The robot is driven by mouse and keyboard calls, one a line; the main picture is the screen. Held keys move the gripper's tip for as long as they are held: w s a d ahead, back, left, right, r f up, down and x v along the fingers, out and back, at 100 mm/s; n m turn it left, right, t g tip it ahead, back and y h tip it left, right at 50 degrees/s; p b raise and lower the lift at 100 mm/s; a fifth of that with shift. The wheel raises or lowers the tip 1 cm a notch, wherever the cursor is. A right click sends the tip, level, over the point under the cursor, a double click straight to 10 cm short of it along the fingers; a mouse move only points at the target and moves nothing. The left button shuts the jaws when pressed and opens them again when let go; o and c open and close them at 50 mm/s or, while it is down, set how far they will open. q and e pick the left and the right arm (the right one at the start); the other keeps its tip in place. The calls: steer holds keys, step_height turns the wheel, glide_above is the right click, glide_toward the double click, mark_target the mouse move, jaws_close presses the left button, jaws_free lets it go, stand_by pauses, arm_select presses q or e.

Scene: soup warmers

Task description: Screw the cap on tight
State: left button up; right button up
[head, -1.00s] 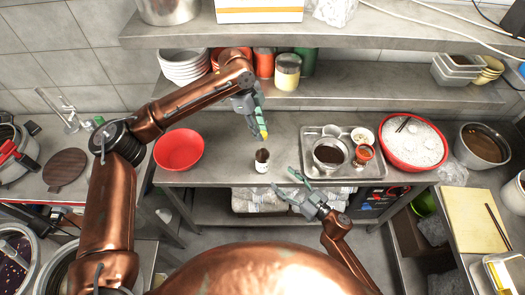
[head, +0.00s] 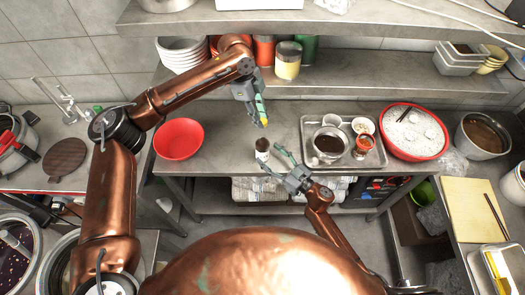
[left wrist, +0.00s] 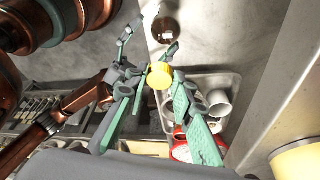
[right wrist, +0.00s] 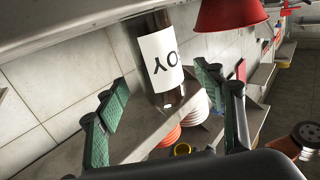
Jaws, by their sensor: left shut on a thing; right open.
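The bottle (head: 262,152) stands upright and uncapped on the steel counter, dark inside with a white label. In the right wrist view the bottle (right wrist: 160,60) appears upside down, in the space between my right fingers. My right gripper (head: 279,160) is open, its fingers reaching in at the bottle's right side; I cannot tell whether they touch it. My left gripper (head: 262,116) is shut on the yellow cap (head: 265,123) and holds it above the bottle, apart from it. The cap (left wrist: 159,75) also shows at the fingertips in the left wrist view.
A red bowl (head: 179,139) stands left on the counter (head: 226,158). To the right are a metal tray (head: 308,128) with a pot and cups, and a red basin (head: 447,136). A shelf (head: 345,84) with jars and bowls runs behind. The counter around the bottle is clear.

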mark_target(268, 153)
steer(key=shift+x, duration=2.25)
steer(key=shift+c, duration=0.5)
jaws_close()
